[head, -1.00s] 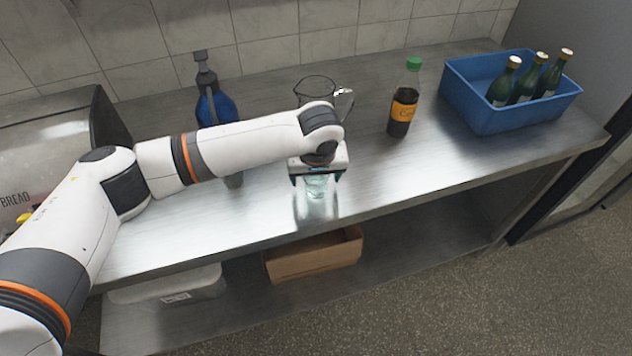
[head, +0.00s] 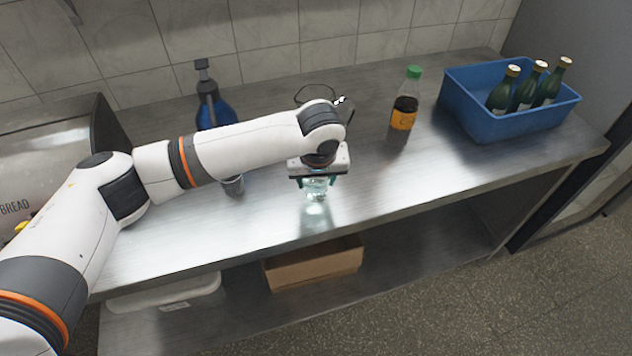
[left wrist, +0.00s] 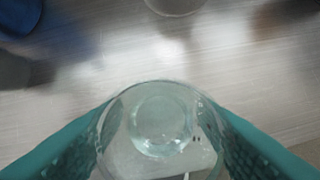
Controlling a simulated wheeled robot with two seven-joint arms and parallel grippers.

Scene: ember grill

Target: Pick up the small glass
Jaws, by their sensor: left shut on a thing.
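The small glass (head: 316,188) is clear with a faint green tint. In the head view it hangs below my left gripper (head: 318,181), near the middle of the steel counter (head: 400,168). In the left wrist view the glass (left wrist: 158,125) stands between the two teal fingers (left wrist: 160,150), which press on it from both sides. My left gripper is shut on it. Whether its base is clear of the counter I cannot tell for sure. My right gripper is not in view.
A glass jug (head: 312,92) stands behind my arm, mostly hidden. A metal cup (head: 233,185) and a blue bottle (head: 222,112) are at left. A green-capped bottle (head: 404,105) and a blue crate (head: 485,126) with green bottles are at right. The front right counter is clear.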

